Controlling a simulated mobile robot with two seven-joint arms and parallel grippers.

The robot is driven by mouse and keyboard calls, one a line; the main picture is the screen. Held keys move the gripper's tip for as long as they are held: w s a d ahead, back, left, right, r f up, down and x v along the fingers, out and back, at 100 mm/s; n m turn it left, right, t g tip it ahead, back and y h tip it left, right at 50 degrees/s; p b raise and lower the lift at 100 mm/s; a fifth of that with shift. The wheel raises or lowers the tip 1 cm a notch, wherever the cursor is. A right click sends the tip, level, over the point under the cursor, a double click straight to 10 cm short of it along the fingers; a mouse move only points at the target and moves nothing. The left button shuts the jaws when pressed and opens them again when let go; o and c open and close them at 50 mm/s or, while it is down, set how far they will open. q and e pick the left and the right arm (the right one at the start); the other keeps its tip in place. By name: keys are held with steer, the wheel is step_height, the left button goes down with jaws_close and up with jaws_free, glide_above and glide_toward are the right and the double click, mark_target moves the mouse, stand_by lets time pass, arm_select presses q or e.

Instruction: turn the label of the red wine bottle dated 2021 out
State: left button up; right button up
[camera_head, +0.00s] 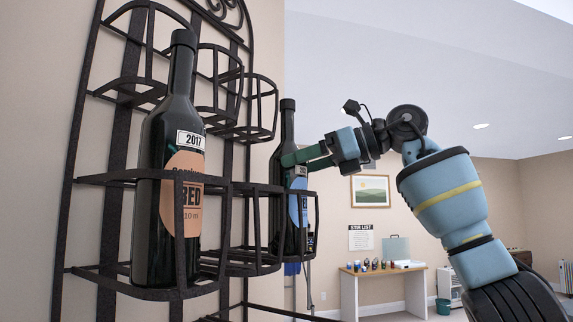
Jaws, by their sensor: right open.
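A dark wine bottle (163,225) stands upright in the near basket of the rack, its neck tag reading 2017 and its orange label reading RED. A second dark bottle (288,130) stands upright in a basket farther along, with a blue label (298,205) facing partly right. Its year tag is partly covered by my finger and too small to read. I see no bottle that I can read as 2021. My right gripper (292,158) is open at the second bottle's shoulder, a green finger across it; contact is unclear. My left gripper is out of view.
The black metal wine rack (117,180) has curved bars around the bottles and empty baskets above. Its bars cross in front of both bottles. A table (382,272) with small items stands far back at right. Open room lies right of the rack.

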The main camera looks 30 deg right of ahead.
steer(key=f+v, duration=0.1)
steer(key=v, duration=0.6)
steer(key=shift+s+d+f, duration=0.3)
steer(key=shift+s+d, duration=0.1)
steer(key=shift+s, duration=0.05)
stand_by(0.4)
